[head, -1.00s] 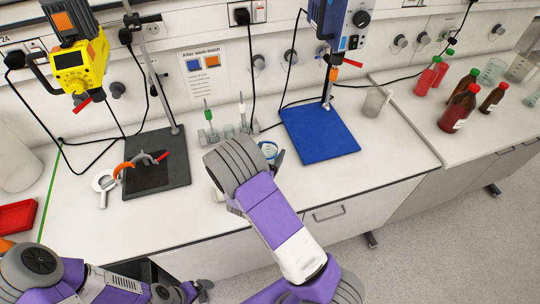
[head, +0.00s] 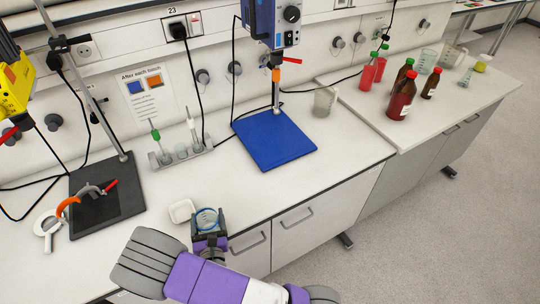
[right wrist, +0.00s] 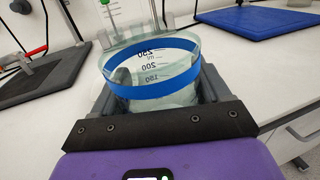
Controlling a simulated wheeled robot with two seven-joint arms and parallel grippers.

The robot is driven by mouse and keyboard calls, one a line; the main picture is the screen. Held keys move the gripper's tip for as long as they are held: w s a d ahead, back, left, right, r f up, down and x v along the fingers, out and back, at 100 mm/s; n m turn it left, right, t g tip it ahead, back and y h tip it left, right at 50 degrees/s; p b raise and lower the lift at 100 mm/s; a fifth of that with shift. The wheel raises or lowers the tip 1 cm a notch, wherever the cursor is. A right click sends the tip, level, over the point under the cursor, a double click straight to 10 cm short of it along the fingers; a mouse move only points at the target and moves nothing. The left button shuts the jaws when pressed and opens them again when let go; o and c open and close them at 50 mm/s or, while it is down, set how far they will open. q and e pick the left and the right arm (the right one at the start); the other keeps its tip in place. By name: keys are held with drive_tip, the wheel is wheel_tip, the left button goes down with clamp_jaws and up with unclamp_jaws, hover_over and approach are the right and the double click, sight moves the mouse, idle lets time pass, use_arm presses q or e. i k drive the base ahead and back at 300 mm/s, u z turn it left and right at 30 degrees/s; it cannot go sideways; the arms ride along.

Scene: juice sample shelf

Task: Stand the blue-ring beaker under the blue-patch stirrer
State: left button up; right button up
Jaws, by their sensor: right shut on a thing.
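The blue-ring beaker (head: 207,219) is clear glass with a blue band and a printed scale. My right gripper (head: 209,238) is shut on it near the bench's front edge; the right wrist view shows the beaker (right wrist: 152,85) upright between the fingers. Whether its base touches the bench is hidden. A blue stirrer (head: 273,22) hangs on a stand at the back, its orange chuck over a blue base plate (head: 275,138). The patch on it is not clearly visible. The plate is empty, behind and right of the beaker. My left gripper is out of view.
A white dish (head: 182,211) sits just left of the beaker. A rack (head: 181,154) with brushes stands left of the plate. A yellow stirrer (head: 14,85) is at far left. The bench before the plate is clear.

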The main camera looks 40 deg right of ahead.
sight(274, 147)
drive_tip(key=k, duration=0.4)
drive_tip(key=u, duration=1.5)
drive_tip(key=k, duration=1.25)
drive_tip(key=z, duration=1.5)
drive_tip(key=i, duration=1.5)
